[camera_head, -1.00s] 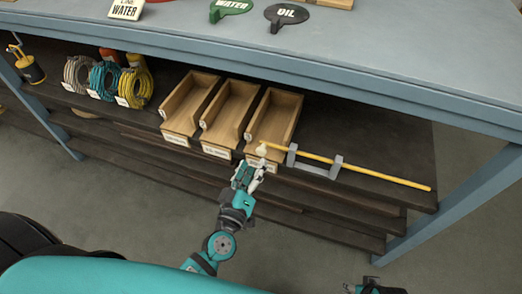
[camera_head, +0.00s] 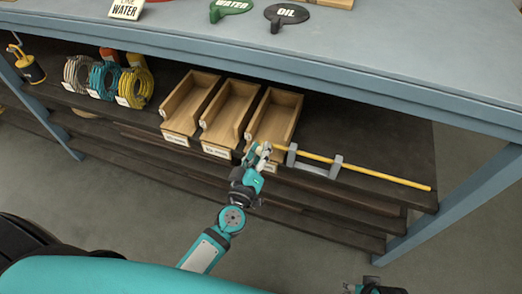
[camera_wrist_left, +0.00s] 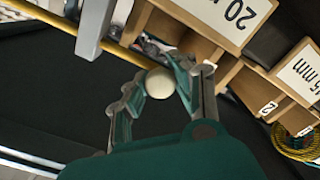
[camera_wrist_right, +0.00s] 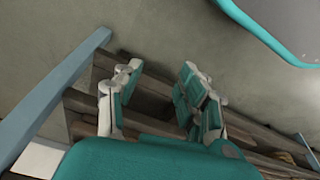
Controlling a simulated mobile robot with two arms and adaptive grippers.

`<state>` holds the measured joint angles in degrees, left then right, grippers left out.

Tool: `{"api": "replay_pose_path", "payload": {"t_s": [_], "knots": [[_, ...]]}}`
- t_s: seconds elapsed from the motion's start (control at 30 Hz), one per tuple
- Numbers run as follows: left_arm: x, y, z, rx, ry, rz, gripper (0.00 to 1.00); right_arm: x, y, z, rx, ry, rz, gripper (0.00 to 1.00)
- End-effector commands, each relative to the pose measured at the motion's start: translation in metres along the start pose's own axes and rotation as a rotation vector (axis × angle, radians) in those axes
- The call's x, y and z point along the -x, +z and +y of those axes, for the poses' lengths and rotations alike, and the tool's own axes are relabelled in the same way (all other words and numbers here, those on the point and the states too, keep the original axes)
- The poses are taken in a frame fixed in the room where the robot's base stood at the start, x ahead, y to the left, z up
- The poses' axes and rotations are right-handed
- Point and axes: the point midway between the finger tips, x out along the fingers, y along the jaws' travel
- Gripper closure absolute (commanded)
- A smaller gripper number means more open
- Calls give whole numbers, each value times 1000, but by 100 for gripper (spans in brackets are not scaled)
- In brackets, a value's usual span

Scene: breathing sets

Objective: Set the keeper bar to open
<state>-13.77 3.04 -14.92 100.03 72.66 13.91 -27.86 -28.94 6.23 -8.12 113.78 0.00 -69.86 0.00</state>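The keeper bar is a long yellow rod (camera_head: 375,176) lying through a grey two-post bracket (camera_head: 314,164) on the front of the shelf. Its cream ball knob (camera_wrist_left: 159,83) is at the rod's left end. My left gripper (camera_head: 259,152) is at that end, just in front of the right-hand wooden bin, and partly hides the knob in the head view. In the left wrist view its fingers stand apart on either side of the knob; I cannot tell whether they touch it. My right gripper (camera_wrist_right: 158,95) is open and empty, low in front of the shelf.
Coiled hoses (camera_head: 104,75) and a yellow oil can (camera_head: 30,67) stand farther left. The blue tabletop (camera_head: 380,55) overhangs the shelf. A blue leg (camera_head: 450,205) stands right; the floor in front is clear.

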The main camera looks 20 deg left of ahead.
Motion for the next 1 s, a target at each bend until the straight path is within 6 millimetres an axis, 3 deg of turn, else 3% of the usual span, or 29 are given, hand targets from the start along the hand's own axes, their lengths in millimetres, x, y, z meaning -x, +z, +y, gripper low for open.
{"api": "replay_pose_path", "payload": {"t_s": [0.13, 0.5, 0.7, 1.0], "knots": [[0, 0, 0, -1, -1, -1, 100, 0, 0, 0, 0, 0, 1, 60], [0, 6, 5, 1, -2, -3, 100, 1, -2, 1, 0, 1, 5, 60], [1, 27, 26, 2, -2, -3, 100, -26, 12, 0, 3, -1, -18, 60], [1, 31, 28, 1, -1, -3, 100, -30, 14, -1, 3, -2, -17, 60]]}}
